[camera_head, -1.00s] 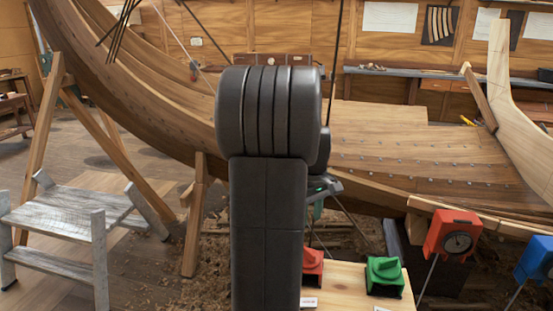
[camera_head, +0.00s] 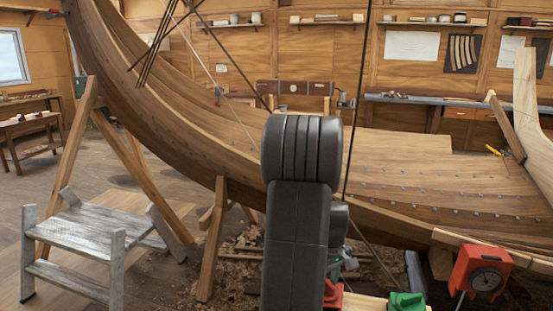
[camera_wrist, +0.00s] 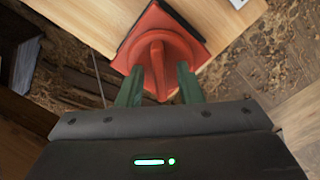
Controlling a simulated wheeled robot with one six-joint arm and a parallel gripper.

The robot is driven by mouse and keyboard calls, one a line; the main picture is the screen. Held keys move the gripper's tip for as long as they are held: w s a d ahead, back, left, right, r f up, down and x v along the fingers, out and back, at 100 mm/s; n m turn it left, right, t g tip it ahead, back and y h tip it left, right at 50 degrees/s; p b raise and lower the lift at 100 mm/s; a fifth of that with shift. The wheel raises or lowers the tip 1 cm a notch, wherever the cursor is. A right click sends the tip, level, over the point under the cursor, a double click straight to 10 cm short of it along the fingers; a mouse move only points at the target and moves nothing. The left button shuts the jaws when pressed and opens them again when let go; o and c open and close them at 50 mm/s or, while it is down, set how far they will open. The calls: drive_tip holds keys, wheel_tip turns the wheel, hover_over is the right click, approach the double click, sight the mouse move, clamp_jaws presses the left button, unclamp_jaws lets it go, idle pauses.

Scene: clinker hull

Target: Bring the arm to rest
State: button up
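My gripper (camera_wrist: 160,93) points down with its two green fingers apart. In the wrist view the upright fin of a red knob (camera_wrist: 158,62) shows between and just beyond the fingertips. There is a gap on either side, and I cannot tell how far the tips are above it. In the head view the red knob (camera_head: 333,296) is partly hidden by my dark arm, and my gripper is mostly hidden behind that arm, above the knob.
A green knob (camera_head: 405,302) sits right of the red one on a pale wooden board (camera_head: 362,303). A red box with a dial (camera_head: 480,272) stands further right. The planked hull (camera_head: 400,170) spans behind. A grey step bench (camera_head: 85,238) stands left, with open floor around it.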

wheel_tip(320, 180, up, 14)
wheel_tip(320, 180, down, 14)
drive_tip(key=shift+r, duration=0.2)
drive_tip(key=shift+f, duration=0.2)
drive_tip(key=m, duration=0.3)
drive_tip(key=m+p, duration=0.1)
drive_tip(key=m, duration=0.5)
drive_tip(key=shift+m, duration=0.4)
drive_tip(key=shift+r, duration=0.4)
wheel_tip(320, 180, up, 12)
drive_tip(key=shift+s, duration=0.1)
